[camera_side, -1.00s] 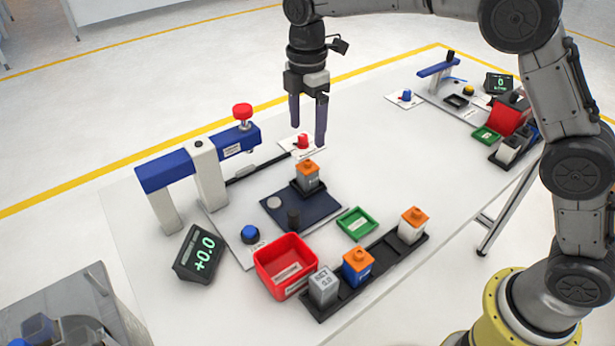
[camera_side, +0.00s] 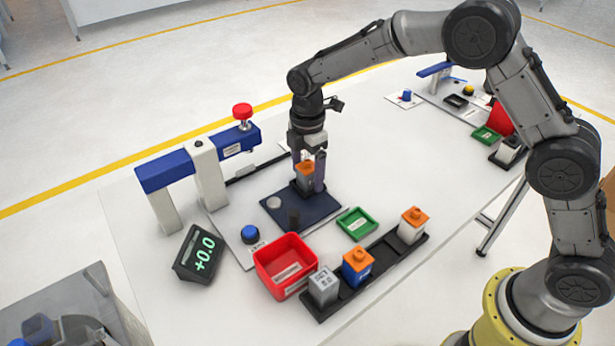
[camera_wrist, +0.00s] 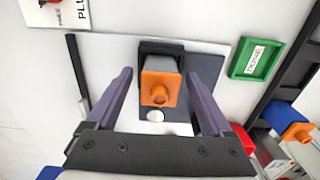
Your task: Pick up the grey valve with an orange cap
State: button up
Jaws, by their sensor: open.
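A grey valve with an orange cap (camera_side: 305,172) stands upright in a dark holder on the dark blue plate (camera_side: 325,206). It also shows in the wrist view (camera_wrist: 160,88), between my fingers. My gripper (camera_side: 310,180) is lowered around this valve, with one finger on each side. In the wrist view my gripper (camera_wrist: 161,98) is open, with a gap between each finger and the valve. A second grey valve with an orange cap (camera_side: 412,226) stands in the black rack at the right.
The black rack (camera_side: 383,262) also holds a blue valve with an orange cap (camera_side: 358,265) and a grey block (camera_side: 323,286). A red bin (camera_side: 285,264) and a green tray (camera_side: 357,222) stand nearby. A blue press frame (camera_side: 168,170) with a red knob rises at the left.

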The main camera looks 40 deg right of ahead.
grip_shut()
dwell(0.5)
